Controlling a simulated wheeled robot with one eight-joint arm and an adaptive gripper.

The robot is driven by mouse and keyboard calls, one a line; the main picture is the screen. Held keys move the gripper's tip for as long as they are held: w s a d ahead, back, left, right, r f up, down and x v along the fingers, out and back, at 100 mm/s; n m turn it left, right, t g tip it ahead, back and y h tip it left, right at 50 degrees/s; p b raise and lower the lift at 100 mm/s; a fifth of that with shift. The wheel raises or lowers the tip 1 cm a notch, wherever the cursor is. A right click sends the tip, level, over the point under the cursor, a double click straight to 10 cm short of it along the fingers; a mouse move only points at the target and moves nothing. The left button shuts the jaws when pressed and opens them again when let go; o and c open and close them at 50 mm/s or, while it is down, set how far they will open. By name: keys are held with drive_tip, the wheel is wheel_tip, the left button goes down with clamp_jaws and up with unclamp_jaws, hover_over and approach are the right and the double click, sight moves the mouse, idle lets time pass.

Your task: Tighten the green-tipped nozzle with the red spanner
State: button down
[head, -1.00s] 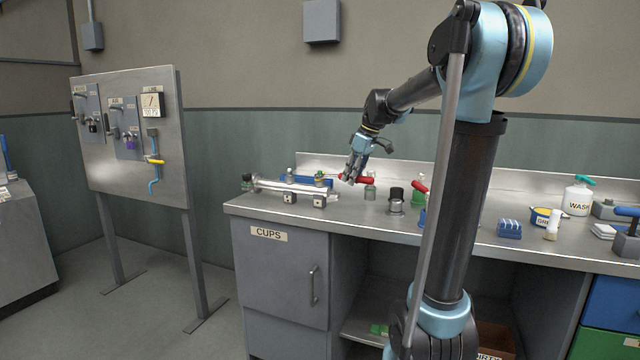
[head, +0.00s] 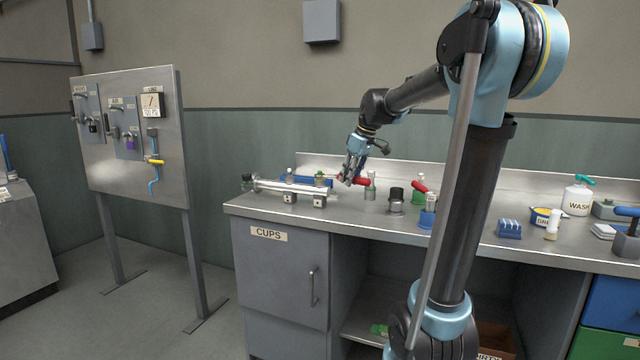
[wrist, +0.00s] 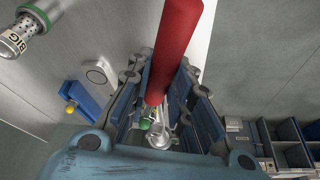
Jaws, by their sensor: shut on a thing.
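My gripper (head: 348,180) is shut on the red spanner (head: 361,181), low over the left part of the bench. In the wrist view the red handle (wrist: 174,55) runs between my fingers (wrist: 165,110). A bright metal part (wrist: 160,137) shows beyond the handle; whether it is the spanner's head or part of the fixture is unclear. A small green-topped part, apparently the green-tipped nozzle (head: 320,179), stands by the metal tube fixture (head: 290,187), just left of my gripper. Green also shows beside the metal part in the wrist view. I cannot tell whether the spanner touches the nozzle.
A metal piece marked BIG (wrist: 17,38) shows in the wrist view. A dark-topped metal cylinder (head: 396,201) and another red-handled item (head: 418,186) stand right of my gripper. A wash bottle (head: 577,198) is farther right.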

drive_tip(key=shift+s+a+m+t+h, duration=0.3)
drive_tip(key=shift+s+a+m+h, duration=0.1)
drive_tip(key=shift+s+a+m, duration=0.9)
idle(1.2)
drive_tip(key=shift+s+a+m, duration=0.3)
drive_tip(key=shift+a+m, duration=0.35)
drive_tip(key=shift+m, duration=0.25)
idle(0.6)
drive_tip(key=shift+w+d+n, duration=0.5)
drive_tip(key=shift+d+n, duration=0.15)
drive_tip(key=shift+n, duration=0.05)
drive_tip(key=shift+w+d+n, duration=0.45)
drive_tip(key=shift+d+n, duration=0.2)
drive_tip(key=shift+n, duration=0.05)
idle(1.8)
drive_tip(key=c, duration=2.1)
unclamp_jaws()
drive_tip(key=shift+c, duration=0.2)
clamp_jaws()
drive_tip(key=shift+w+d, duration=0.1)
